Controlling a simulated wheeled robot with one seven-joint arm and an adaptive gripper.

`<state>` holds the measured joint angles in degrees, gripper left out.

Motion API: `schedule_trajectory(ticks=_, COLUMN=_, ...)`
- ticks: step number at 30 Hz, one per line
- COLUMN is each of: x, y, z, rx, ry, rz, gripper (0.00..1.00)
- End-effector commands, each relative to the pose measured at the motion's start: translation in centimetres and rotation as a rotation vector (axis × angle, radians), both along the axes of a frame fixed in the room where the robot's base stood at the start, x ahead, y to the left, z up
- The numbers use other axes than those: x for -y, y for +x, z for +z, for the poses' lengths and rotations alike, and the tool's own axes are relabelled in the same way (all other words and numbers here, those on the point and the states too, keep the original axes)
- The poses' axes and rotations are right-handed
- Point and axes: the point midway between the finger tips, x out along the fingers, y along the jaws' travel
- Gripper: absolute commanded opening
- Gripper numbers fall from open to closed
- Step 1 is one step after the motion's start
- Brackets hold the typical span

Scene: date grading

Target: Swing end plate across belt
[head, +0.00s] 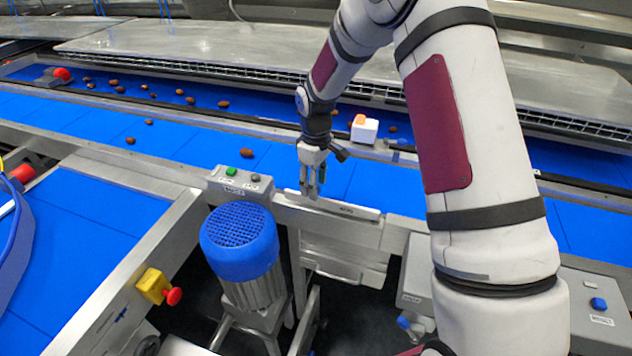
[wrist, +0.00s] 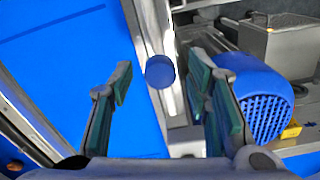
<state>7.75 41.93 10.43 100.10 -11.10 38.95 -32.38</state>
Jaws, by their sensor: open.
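The end plate (head: 345,208) looks like a pale metal bar with a small dark label. It lies along the near edge of the blue belt (head: 285,170), not across it. My gripper (head: 312,193) points down over the plate's left part. In the wrist view my gripper (wrist: 160,76) is open, with its green-padded fingers spread apart. A round blue knob (wrist: 160,71) shows between them, on or beside a pale metal strip (wrist: 150,25). I cannot tell how far below the fingertips the knob is, but they do not appear to touch it.
A blue-topped motor (head: 240,242) and a control box (head: 240,182) with a green button stand left of my gripper. A white block with an orange top (head: 364,129) is behind it. Several dates lie on the belt, including one (head: 246,153) near the control box.

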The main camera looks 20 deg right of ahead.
Motion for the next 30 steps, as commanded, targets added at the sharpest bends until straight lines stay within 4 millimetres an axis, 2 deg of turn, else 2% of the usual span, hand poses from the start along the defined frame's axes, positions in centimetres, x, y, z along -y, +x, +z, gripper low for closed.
schedule_trajectory(ticks=3, x=0.0, y=0.0, z=0.0, rx=0.000, ry=0.000, rz=0.000, gripper=0.44)
schedule_trajectory(ticks=4, x=0.0, y=0.0, z=0.0, rx=0.000, ry=0.000, rz=0.000, gripper=0.40)
schedule_trajectory(ticks=9, x=0.0, y=0.0, z=0.0, rx=0.000, ry=0.000, rz=0.000, gripper=0.01)
schedule_trajectory(ticks=20, x=0.2, y=0.4, z=0.0, rx=0.000, ry=0.000, rz=-0.020, gripper=0.00)
schedule_trajectory(ticks=30, x=2.4, y=2.9, z=-0.2, rx=0.002, ry=-0.001, rz=-0.204, gripper=0.00)
